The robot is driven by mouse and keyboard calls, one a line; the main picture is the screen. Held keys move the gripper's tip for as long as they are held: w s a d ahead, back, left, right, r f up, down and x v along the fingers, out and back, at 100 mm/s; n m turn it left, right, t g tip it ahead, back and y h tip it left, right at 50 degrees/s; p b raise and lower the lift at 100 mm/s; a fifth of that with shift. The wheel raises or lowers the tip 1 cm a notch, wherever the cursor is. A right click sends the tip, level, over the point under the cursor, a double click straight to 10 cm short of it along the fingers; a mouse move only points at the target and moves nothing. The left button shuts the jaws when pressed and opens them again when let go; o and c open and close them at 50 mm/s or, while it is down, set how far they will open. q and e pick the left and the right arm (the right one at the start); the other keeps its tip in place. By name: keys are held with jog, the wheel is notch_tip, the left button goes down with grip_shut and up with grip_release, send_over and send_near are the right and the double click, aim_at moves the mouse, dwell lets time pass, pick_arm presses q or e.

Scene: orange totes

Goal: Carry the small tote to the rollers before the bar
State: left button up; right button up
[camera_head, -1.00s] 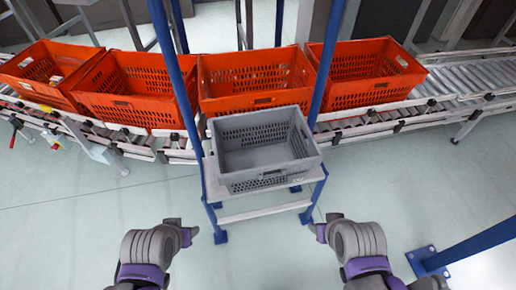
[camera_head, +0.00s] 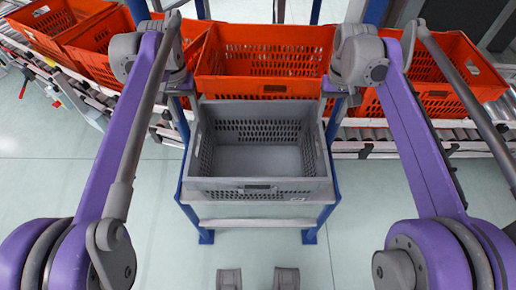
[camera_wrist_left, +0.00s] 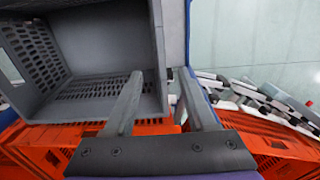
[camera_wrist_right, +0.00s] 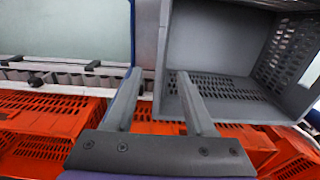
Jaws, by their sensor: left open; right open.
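The small grey tote (camera_head: 258,190) is empty and upright on a stand with blue legs, in the middle of the head view. My left gripper (camera_head: 190,92) is open at the tote's left side wall. In the left wrist view its fingers (camera_wrist_left: 160,74) lie either side of the tote's wall (camera_wrist_left: 158,40), one over the inside and one outside. My right gripper (camera_head: 336,94) is open at the right side wall. In the right wrist view its fingers (camera_wrist_right: 159,74) likewise straddle the wall (camera_wrist_right: 162,45). Neither is closed on it.
Large orange totes stand in a row on the roller conveyor behind: one (camera_head: 265,50) directly behind the grey tote, others to the left (camera_head: 98,45) and right (camera_head: 440,75). Bare rollers (camera_head: 375,133) show at the right. Blue posts rise near the stand. The floor in front is clear.

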aim_at(193, 136)
pick_arm(q)
jog(key=shift+w, duration=0.15)
pick_arm(e)
jog(key=shift+w, duration=0.15)
pick_arm(q)
jog(key=shift+s+a+r, duration=0.1)
jog(key=shift+s+a, duration=0.05)
jog(key=shift+s, duration=0.1)
pick_arm(e)
jog(key=shift+s+a+r, duration=0.1)
jog(key=shift+s, duration=0.15)
pick_arm(q)
notch_tip(193, 136, down, 11)
jog(key=shift+r, duration=0.1)
pick_arm(e)
notch_tip(193, 136, down, 11)
jog(key=shift+r, duration=0.1)
pick_arm(q)
grip_shut()
pick_arm(e)
grip_shut()
dwell(0.6)
